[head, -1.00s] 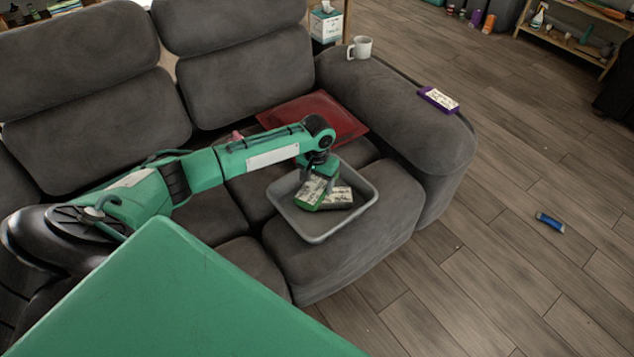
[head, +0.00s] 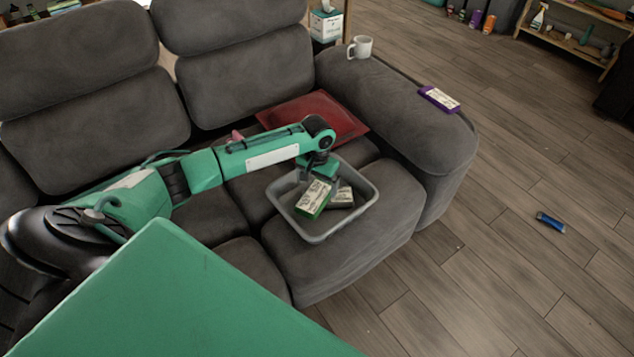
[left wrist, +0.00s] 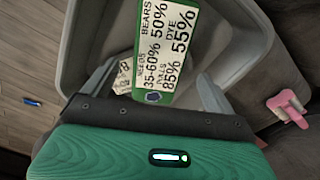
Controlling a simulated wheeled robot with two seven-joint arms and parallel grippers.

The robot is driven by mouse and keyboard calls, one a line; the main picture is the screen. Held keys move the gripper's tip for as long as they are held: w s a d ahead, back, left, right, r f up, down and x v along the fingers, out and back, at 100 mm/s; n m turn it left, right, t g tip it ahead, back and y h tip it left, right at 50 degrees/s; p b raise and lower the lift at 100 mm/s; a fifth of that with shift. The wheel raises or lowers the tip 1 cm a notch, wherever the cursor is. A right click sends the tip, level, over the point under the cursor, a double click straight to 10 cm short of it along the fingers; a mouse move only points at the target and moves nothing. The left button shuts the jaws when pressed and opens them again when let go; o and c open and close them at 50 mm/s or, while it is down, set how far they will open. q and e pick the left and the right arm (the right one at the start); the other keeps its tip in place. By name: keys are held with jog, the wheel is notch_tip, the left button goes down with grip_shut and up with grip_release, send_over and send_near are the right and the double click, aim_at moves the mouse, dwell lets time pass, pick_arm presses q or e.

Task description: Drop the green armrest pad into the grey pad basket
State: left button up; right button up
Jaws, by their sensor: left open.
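The green armrest pad (head: 314,198), with a white printed label, is inside the grey pad basket (head: 320,238) on the sofa's right seat. It appears tilted against or partly over a dark pad (head: 342,198) with a white label. In the left wrist view the green pad (left wrist: 165,45) lies beyond the fingertips, inside the basket (left wrist: 250,70). My left gripper (head: 321,176) is just above the green pad; its fingers stand apart in the wrist view (left wrist: 158,82), with no pad clamped between them. My right gripper is not in view.
A red cushion (head: 318,117) lies behind the basket. A blue object (head: 550,222) lies on the open floor. A pink object (left wrist: 288,107) is beside the basket.

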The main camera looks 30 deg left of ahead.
pick_arm(q)
jog(key=shift+r, duration=0.35)
notch_tip(320, 180, up, 13)
jog(key=p, duration=0.1)
jog(key=shift+p, duration=0.3)
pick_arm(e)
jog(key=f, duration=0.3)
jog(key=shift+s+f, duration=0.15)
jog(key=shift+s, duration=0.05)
